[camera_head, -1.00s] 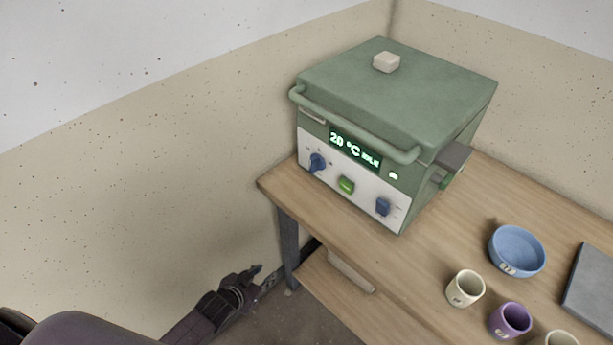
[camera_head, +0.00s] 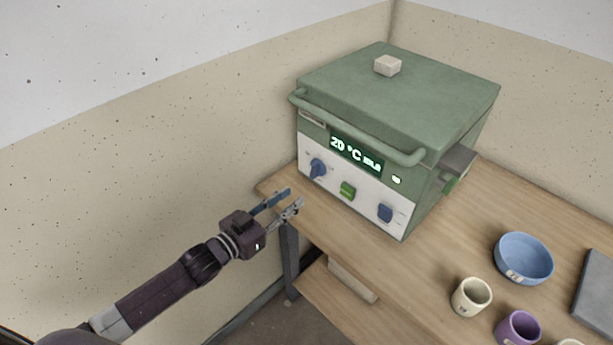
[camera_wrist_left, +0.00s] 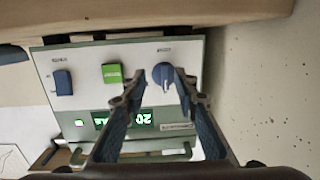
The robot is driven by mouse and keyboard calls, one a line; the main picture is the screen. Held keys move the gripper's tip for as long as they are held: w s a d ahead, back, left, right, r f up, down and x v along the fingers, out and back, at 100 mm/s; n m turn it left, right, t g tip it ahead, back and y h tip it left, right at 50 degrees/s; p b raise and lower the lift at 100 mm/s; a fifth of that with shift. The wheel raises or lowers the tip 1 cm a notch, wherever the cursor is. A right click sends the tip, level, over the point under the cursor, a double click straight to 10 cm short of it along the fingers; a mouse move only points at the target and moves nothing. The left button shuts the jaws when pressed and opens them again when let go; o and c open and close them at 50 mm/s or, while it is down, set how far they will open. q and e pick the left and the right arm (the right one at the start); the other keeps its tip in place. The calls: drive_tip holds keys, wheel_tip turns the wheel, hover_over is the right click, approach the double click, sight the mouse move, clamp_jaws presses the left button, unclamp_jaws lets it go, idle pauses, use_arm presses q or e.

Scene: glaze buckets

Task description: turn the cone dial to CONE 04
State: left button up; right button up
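The cone dial is a round blue knob (camera_head: 318,168) at the left end of the kiln's pale front panel (camera_head: 331,186). In the left wrist view, which is upside down, the dial (camera_wrist_left: 163,74) shows a light pointer line and appears between my fingertips, ahead of them. The marks around it are too small to read. My left gripper (camera_head: 293,198) is open and empty, in front of the dial near the table's left corner, apart from it. Its two fingers (camera_wrist_left: 159,90) also show in the wrist view. My right gripper is out of view.
A green button (camera_head: 348,191) and a blue switch (camera_head: 385,213) sit right of the dial. The green kiln's display (camera_head: 355,150) reads 20 °C. A handle bar (camera_head: 350,127) juts out above. A blue bowl (camera_head: 524,258) and cups (camera_head: 471,296) stand at the table's right.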

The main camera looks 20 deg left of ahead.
sight(311, 173)
use_arm(q)
drive_tip(key=shift+m+h, duration=0.3)
drive_tip(key=shift+h, duration=0.3)
drive_tip(key=w+d, duration=0.1)
drive_tip(key=w, duration=0.1)
drive_tip(key=w+d+r, duration=0.1)
drive_tip(key=w, duration=0.2)
drive_tip(key=w+r, duration=0.1)
drive_tip(key=w, duration=0.1)
drive_tip(key=shift+w+d, duration=0.3)
drive_tip(key=shift+d, duration=0.1)
drive_tip(key=shift+c, duration=0.3)
clamp_jaws()
